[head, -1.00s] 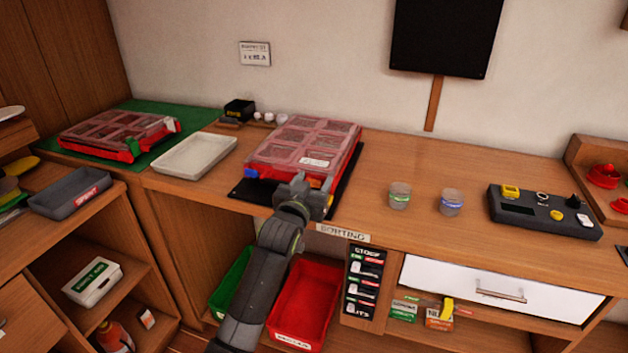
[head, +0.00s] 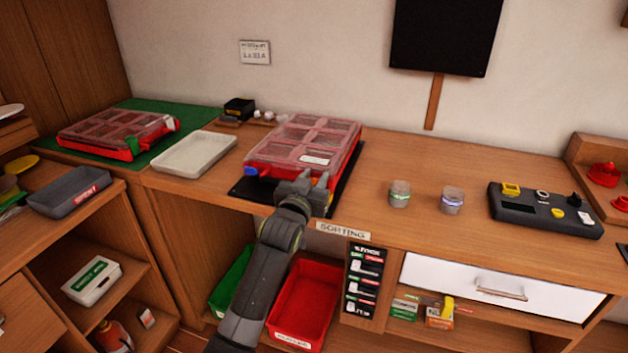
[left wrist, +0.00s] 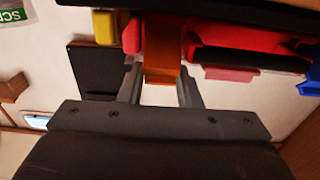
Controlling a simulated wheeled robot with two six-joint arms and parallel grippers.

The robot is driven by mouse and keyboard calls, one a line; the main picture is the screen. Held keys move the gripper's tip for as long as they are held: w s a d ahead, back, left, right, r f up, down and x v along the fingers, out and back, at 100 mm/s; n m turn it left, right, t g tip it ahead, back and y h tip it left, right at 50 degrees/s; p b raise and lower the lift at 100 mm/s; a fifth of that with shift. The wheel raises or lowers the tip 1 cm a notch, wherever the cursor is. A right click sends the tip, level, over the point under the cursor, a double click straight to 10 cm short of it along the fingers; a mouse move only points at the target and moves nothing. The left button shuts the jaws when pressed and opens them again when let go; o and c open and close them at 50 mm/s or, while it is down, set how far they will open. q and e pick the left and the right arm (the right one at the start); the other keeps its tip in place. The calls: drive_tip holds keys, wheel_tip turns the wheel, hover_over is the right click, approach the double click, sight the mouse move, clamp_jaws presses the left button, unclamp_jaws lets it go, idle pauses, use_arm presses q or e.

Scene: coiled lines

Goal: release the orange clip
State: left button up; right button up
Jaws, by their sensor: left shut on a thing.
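A red case (head: 300,147) with a clear, divided lid lies closed on a black mat (head: 245,189) on the bench. An orange clip (left wrist: 160,52) is at the case's front edge in the left wrist view. My left gripper (head: 317,180) is at the front right of the case. In the left wrist view its two fingers (left wrist: 160,78) are shut on the orange clip, one on each side. In the head view my gripper mostly hides that clip. A blue clip (head: 250,171) shows at the front left corner. A yellow clip (left wrist: 104,27) shows in the left wrist view. My right gripper is out of view.
A white tray (head: 190,153) and a second red case (head: 95,140) on a green mat stand to the left. Two small jars (head: 400,194) and a dark panel (head: 540,212) are on the right. A red bin (head: 303,300) stands below the bench.

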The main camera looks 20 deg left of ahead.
use_arm(q)
drive_tip(key=shift+s+f+t+b, duration=0.1)
drive_tip(key=shift+f+t+b, duration=0.2)
drive_tip(key=shift+b, duration=0.45)
drive_tip(key=shift+s+t, duration=0.15)
drive_tip(key=shift+t, duration=0.25)
drive_tip(key=shift+r, duration=0.1)
drive_tip(key=o, duration=1)
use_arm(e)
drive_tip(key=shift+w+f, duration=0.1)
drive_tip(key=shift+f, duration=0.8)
